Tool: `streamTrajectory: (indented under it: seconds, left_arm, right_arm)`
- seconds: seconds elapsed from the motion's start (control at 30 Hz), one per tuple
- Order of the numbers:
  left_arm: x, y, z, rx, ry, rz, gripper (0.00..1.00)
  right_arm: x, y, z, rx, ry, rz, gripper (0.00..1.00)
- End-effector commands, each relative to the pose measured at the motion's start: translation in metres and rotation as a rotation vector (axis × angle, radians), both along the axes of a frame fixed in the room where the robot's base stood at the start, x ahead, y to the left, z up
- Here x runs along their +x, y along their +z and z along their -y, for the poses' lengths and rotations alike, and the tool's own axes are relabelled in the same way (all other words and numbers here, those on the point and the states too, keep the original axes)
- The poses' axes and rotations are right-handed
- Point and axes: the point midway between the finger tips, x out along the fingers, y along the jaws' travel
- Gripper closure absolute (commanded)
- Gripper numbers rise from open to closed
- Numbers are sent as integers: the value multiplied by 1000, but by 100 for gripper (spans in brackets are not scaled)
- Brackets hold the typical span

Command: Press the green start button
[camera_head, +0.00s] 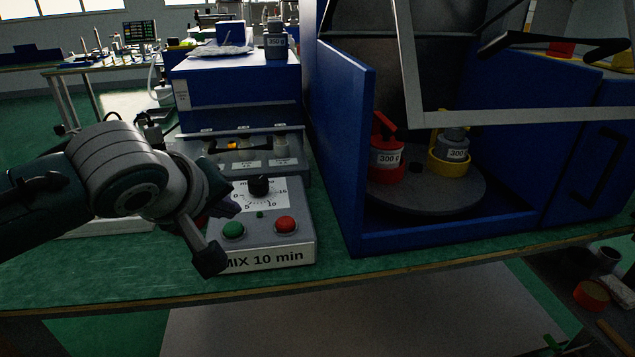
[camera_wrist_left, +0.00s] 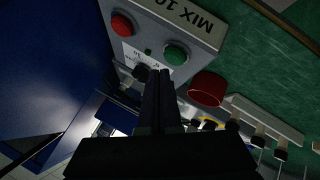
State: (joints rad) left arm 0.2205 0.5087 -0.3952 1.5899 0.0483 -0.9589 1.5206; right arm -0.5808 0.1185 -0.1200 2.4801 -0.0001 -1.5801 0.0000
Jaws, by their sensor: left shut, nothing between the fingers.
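The green start button (camera_head: 233,230) sits at the front left of the sloped grey control box (camera_head: 307,240) labelled "MIX 10 min". It also shows in the left wrist view (camera_wrist_left: 175,53), just beyond my fingertips and to their right. My left gripper (camera_head: 231,208) is shut and empty, its tips over the left side of the box, a little behind the button in the head view. In the wrist view its closed fingers (camera_wrist_left: 158,76) point between the button and the black dial knob (camera_wrist_left: 143,71). I see no clear contact with the button. My right gripper is not in view.
A red button (camera_head: 285,224) is right of the green one, with the dial knob (camera_head: 259,186) behind. A red round object (camera_wrist_left: 207,89) stands beside the box. The blue machine wall (camera_head: 345,160) rises to the right, with red (camera_head: 388,158) and yellow-held jars on a turntable (camera_head: 420,193).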

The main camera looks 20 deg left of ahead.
Motion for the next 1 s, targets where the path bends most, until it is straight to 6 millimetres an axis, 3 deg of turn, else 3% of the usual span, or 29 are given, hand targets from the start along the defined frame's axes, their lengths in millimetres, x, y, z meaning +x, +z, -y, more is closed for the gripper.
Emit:
streamTrajectory:
  seconds: [1.0]
  left_arm:
    - [0,-11,0,0,0,0,100]
  right_arm:
    - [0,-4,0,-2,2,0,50]
